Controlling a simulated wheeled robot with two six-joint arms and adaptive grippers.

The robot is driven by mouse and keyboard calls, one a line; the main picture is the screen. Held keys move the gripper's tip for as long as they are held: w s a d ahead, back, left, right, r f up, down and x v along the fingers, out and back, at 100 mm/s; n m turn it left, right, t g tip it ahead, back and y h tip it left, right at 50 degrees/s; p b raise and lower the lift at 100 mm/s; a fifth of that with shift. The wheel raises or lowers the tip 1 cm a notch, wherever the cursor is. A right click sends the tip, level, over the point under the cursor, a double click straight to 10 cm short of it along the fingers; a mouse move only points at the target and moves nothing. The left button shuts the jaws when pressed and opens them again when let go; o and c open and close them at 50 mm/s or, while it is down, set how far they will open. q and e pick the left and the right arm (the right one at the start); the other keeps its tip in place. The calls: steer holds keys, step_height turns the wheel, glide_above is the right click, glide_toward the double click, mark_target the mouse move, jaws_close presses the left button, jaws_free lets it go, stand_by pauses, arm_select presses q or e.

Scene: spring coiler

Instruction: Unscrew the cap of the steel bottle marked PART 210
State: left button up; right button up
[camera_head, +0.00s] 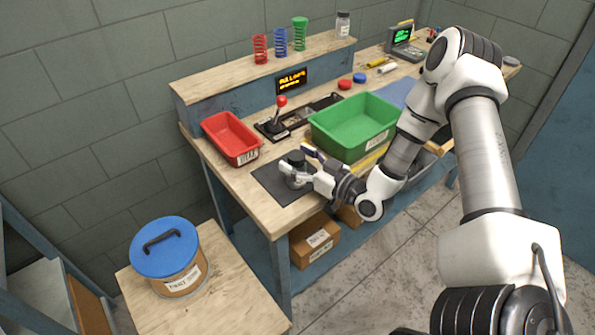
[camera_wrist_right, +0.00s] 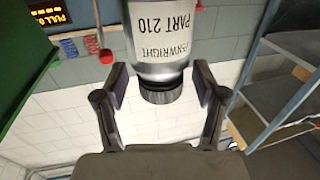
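The steel bottle marked PART 210 (camera_wrist_right: 160,38) stands upright on the dark mat (camera_head: 268,176). The right wrist view shows it upside down, its white label facing me. Its dark ribbed cap (camera_wrist_right: 160,92) is on the bottle. My right gripper (camera_head: 295,160) reaches in at cap height from the right in the head view. In the right wrist view my right gripper (camera_wrist_right: 161,82) is open, one finger on each side of the cap with a gap on both sides. In the head view the fingers partly hide the bottle. My left gripper is not in view.
A red bin (camera_head: 231,136) and a joystick (camera_head: 281,103) stand behind the mat. A large green bin (camera_head: 352,125) stands right of them, close to my right arm. A blue-lidded container (camera_head: 168,250) stands on a separate low table at the lower left.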

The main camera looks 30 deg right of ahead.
steer(key=shift+w+a+f, duration=0.1)
steer(key=shift+w, duration=0.1)
steer(key=c, duration=1.1)
jaws_close()
steer(key=shift+r, duration=0.55)
step_height(320, 180, up, 2)
steer(key=shift+r, duration=0.15)
steer(key=s+a+r+p, duration=0.1)
steer(key=s+a+p, duration=0.1)
steer(key=s, duration=0.6)
steer(key=s+a+p, duration=0.1)
steer(key=s+p, duration=0.4)
steer(key=s, duration=0.2)
steer(key=shift+s+a+r, duration=0.35)
